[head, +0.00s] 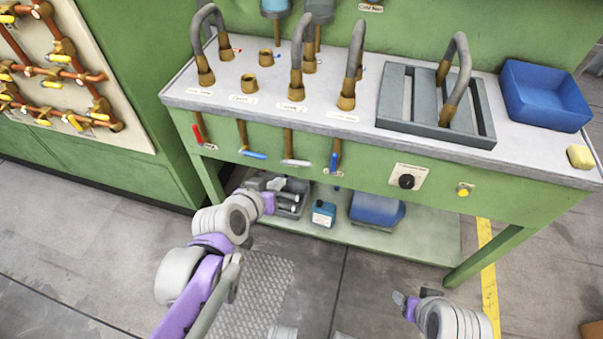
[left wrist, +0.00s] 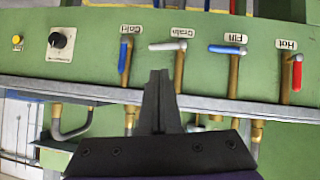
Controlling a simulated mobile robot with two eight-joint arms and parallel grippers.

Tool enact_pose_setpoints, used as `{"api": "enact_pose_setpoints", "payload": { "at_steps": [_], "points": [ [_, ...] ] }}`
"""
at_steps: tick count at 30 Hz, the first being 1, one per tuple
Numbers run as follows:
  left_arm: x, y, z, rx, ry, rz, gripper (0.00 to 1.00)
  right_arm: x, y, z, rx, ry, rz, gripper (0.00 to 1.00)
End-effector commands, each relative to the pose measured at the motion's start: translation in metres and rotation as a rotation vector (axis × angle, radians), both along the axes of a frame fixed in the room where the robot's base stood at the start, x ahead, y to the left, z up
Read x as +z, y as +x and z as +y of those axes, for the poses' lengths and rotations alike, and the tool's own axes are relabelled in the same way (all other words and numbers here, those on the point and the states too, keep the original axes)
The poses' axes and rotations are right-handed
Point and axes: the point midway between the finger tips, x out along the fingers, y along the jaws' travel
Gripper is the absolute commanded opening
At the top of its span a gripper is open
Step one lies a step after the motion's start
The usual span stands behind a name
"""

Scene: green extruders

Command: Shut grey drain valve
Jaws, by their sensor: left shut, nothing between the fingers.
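The drain valve has a grey-white lever (head: 296,162) on a brass pipe at the green bench front. In the left wrist view, which is upside down, the drain lever (left wrist: 165,46) lies crosswise to its pipe, under the label "Drain". My left gripper (head: 274,184) is below the row of levers in the head view. In the left wrist view its shut, empty fingers (left wrist: 158,75) point at the drain valve, apparently short of the lever. My right gripper (head: 400,298) is low at the right, partly hidden; its opening is unclear.
A blue fill lever (head: 252,154) and a blue cold lever (head: 334,162) flank the drain lever. A red hot lever (head: 198,134) is further left. A black knob (head: 406,181) sits right.

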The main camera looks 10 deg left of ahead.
Motion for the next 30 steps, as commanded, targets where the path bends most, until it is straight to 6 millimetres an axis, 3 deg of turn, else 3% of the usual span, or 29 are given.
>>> {"api": "enact_pose_setpoints", "payload": {
  "at_steps": [11, 24, 30],
  "points": [
    [-0.014, 0.024, -0.001, 0.007, -0.004, -0.019, 0.0, -0.014, 0.0, 0.0, 0.0, 0.0, 0.005, 0.67],
    [-0.063, 0.096, -0.013, 0.007, -0.004, -0.018, 0.0, -0.046, 0.0, 0.0, 0.0, 0.0, 0.015, 0.67],
    [-0.075, 0.116, -0.016, 0.007, -0.004, -0.018, 0.0, -0.053, 0.001, 0.0, 0.0, 0.0, 0.018, 0.67]
  ]
}}
